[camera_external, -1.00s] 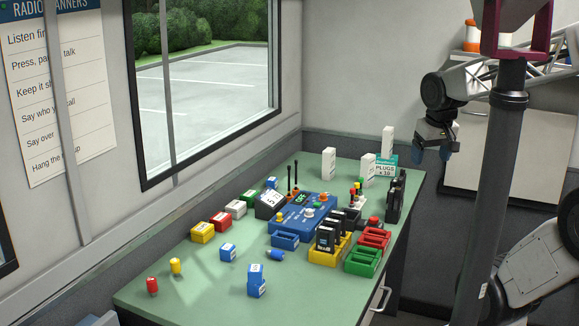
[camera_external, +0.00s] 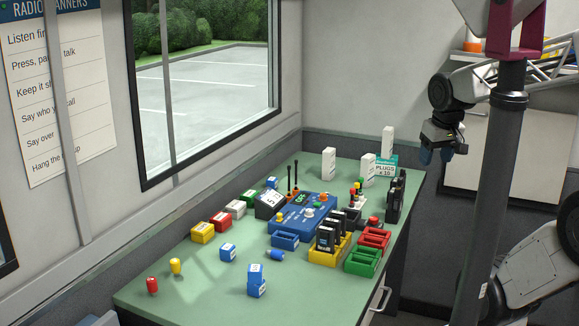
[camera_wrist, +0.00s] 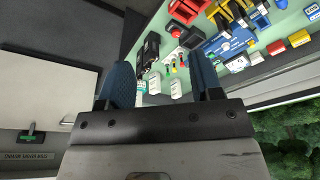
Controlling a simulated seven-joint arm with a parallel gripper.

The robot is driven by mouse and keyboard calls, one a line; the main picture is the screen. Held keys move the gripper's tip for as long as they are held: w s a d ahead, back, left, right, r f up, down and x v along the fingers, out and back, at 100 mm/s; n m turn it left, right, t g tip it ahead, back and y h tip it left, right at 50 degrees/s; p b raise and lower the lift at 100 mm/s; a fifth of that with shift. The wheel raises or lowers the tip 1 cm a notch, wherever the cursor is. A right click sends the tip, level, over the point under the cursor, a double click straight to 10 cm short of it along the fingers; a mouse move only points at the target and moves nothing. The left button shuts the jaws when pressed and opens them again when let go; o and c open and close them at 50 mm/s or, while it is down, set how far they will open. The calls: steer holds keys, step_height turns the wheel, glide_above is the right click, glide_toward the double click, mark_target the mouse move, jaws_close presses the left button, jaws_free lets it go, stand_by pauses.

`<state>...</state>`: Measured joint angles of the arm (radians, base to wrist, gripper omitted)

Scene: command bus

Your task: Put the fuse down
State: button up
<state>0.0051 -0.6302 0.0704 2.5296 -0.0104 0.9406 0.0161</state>
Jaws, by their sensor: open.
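My gripper (camera_external: 437,155) is open and hangs in the air to the right of the table, away from everything on it. In the wrist view its two blue fingers (camera_wrist: 158,85) stand apart with nothing between them. I cannot tell which is the task's fuse.
A blue console (camera_external: 305,215) stands mid-table. Black radios (camera_external: 326,238) stand in a yellow holder (camera_external: 328,258) beside green (camera_external: 362,262) and red (camera_external: 374,240) trays. Blue blocks (camera_external: 256,280) are near the front. White boxes (camera_external: 328,163) stand at the back. The table's front left is mostly clear.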

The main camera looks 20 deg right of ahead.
steer(key=w+a+f+n, duration=0.2)
steer(key=w+a, duration=0.4)
steer(key=w, duration=0.3)
steer(key=n+g, duration=0.3)
steer(key=n, duration=0.4)
glide_toward(275, 254)
steer(key=shift+w+d+f, duration=0.2)
steer(key=shift+w+f, duration=0.5)
steer(key=shift+w, duration=0.25)
steer(key=shift+a+f, duration=0.2)
steer(key=shift+a, duration=0.05)
steer(key=shift+f, duration=0.1)
steer(key=shift+f, duration=1.2)
steer(key=shift+f, duration=0.15)
